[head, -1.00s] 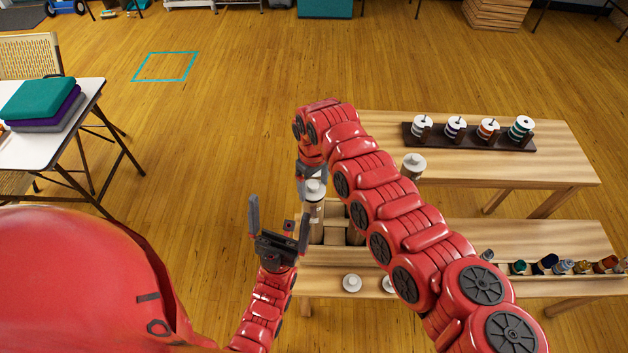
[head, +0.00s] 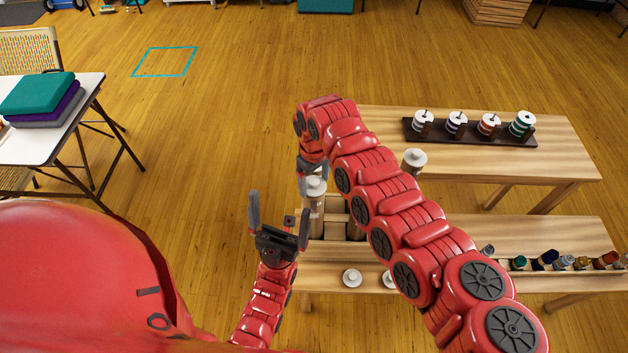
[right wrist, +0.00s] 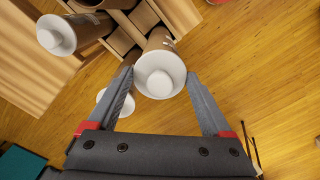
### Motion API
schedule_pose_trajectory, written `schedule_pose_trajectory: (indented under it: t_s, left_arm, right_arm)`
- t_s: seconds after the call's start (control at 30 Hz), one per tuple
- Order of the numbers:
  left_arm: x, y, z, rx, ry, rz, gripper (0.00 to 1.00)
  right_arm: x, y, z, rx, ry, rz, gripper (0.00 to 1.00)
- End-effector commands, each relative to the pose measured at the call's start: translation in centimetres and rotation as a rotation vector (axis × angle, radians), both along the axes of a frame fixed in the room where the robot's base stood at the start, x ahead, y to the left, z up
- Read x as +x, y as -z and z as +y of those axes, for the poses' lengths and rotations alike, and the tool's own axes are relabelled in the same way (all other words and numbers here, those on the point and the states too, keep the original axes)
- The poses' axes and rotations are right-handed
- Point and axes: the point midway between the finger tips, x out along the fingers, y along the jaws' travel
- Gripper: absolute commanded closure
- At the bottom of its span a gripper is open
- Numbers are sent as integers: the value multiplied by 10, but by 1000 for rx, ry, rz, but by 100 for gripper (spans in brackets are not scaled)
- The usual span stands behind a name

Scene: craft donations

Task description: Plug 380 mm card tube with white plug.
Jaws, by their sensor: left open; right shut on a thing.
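My right gripper (head: 313,176) is shut on a white plug (head: 316,187). The plug is at the top end of an upright card tube (head: 315,212) in a wooden rack; I cannot tell how deep it sits. In the right wrist view the plug (right wrist: 160,78) is between the two fingers, with the printed tube (right wrist: 161,40) behind it. Tube lengths cannot be read. My left gripper (head: 280,204) is open and empty, left of the rack. Loose white plugs (head: 352,278) lie on the near bench, one (head: 389,281) partly behind my right arm.
Another white-topped tube (head: 414,162) stands right of my right arm. The rack (head: 333,233) has open compartments. Thread spools on a dark stand (head: 470,137) are on the far bench; several small bottles (head: 563,263) line the near bench. A table with folded cloths (head: 42,100) is at left.

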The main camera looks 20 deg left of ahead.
Motion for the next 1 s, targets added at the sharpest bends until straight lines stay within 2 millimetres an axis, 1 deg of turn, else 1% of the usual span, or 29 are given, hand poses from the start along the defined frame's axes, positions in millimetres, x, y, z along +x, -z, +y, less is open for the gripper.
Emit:
schedule_pose_trajectory:
  t_s: [0.67,1.0]
  left_arm:
    - [0,3,0,0,0,0,0]
    - [0,7,0,0,0,0,0]
  right_arm:
    - [0,0,0,0,0,0,67]
    - [0,5,0,0,-1,0,67]
